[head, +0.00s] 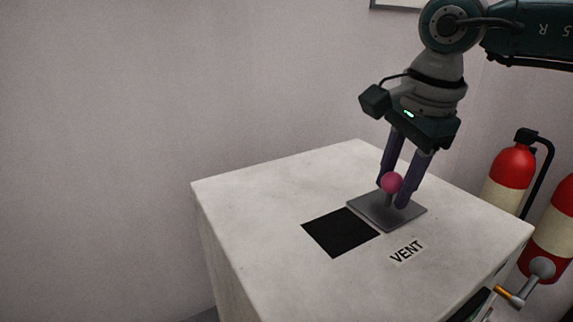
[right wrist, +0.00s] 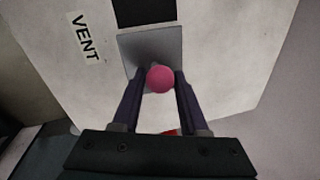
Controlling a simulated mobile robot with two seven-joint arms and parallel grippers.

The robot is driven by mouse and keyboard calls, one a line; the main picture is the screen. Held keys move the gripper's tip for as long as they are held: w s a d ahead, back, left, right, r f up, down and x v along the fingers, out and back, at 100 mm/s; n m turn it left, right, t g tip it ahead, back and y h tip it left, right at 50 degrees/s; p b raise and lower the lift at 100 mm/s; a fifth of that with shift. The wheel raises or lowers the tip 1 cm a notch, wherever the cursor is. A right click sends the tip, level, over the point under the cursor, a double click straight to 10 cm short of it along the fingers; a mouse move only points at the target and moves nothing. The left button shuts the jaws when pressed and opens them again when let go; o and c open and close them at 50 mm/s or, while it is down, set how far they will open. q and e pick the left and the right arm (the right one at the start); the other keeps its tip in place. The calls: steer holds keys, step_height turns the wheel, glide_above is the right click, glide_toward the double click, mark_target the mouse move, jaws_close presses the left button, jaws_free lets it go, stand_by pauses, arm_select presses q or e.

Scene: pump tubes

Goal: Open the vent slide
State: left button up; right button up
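The vent slide is a flat grey plate (head: 362,208) with a pink ball knob (head: 391,183) on a short stem. It lies on the white box top, beside a black square opening (head: 340,232) that shows uncovered. A "VENT" label (head: 406,251) is near them. My right gripper (head: 392,194) points down with its fingers on either side of the knob. In the right wrist view the knob (right wrist: 160,79) sits between the fingertips with a slim gap at each side, so the gripper looks open around it. My left gripper is not in view.
The white box top (head: 270,200) is otherwise clear at the left and front. Red and cream fire extinguishers (head: 512,168) stand beyond its right side. A lever with an orange tip (head: 508,294) is at the lower right. A plain wall is behind.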

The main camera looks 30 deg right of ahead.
steer(key=o, duration=0.4)
steer(key=shift+a, duration=0.1)
steer(key=shift+c, duration=0.2)
steer(key=shift+r, duration=0.15)
steer(key=shift+r, duration=0.35)
step_height(320, 180, up, 9)
steer(key=s+b, duration=0.2)
steer(key=b, duration=0.1)
steer(key=shift+a+f, duration=0.1)
